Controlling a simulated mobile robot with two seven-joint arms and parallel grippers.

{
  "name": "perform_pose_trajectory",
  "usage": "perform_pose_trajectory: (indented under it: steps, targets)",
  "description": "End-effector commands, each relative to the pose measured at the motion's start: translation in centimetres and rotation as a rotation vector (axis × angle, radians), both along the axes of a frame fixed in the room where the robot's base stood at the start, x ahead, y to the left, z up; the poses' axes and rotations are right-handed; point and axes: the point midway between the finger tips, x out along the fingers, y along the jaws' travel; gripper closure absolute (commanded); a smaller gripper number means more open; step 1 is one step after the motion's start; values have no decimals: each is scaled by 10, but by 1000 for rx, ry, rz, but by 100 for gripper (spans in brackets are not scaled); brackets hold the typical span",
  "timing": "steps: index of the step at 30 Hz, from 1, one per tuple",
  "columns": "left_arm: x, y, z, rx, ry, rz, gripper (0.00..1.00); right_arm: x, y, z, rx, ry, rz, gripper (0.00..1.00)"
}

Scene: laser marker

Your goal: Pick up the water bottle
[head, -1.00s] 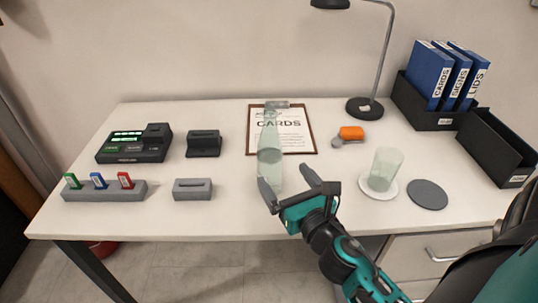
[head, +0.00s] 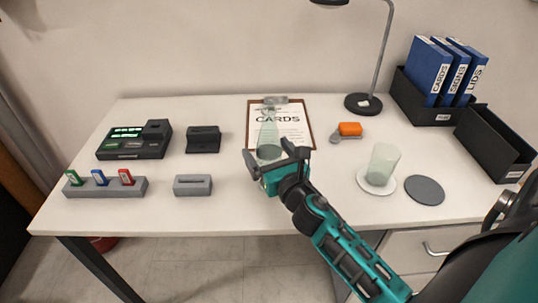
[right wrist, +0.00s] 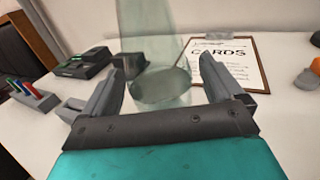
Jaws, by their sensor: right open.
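The water bottle (head: 269,128) is translucent pale green and stands upright on the desk, overlapping the left part of the clipboard in the head view. My right gripper (head: 268,152) is open, right at the bottle's near side, with one finger on each side of its lower part in the picture. In the right wrist view the bottle (right wrist: 157,50) rises between the two open fingers (right wrist: 166,72), and its top is cut off by the frame. I cannot tell whether a finger touches it. My left gripper is not in view.
A clipboard marked CARDS (head: 295,130) lies behind the bottle. A glass (head: 383,163) on a white coaster and a dark round pad (head: 424,190) are to the right. Grey holders (head: 193,185) and a dark device (head: 135,143) are to the left. A lamp base (head: 363,103) stands behind.

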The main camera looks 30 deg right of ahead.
Motion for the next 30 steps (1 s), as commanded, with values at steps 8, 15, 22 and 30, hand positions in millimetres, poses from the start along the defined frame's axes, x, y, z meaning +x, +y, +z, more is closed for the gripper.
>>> perform_pose_trajectory:
  steps: [8, 15, 22, 30]
  targets:
    - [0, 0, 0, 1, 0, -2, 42, 0, 0, 0, 0, 0, 0, 27]
    - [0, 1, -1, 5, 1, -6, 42, 0, 0, 0, 0, 0, 0, 50]
    - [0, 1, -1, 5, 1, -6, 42, -1, 0, 0, 0, 0, 1, 72]
    - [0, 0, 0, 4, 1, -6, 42, 0, 1, 2, 0, -5, 2, 89]
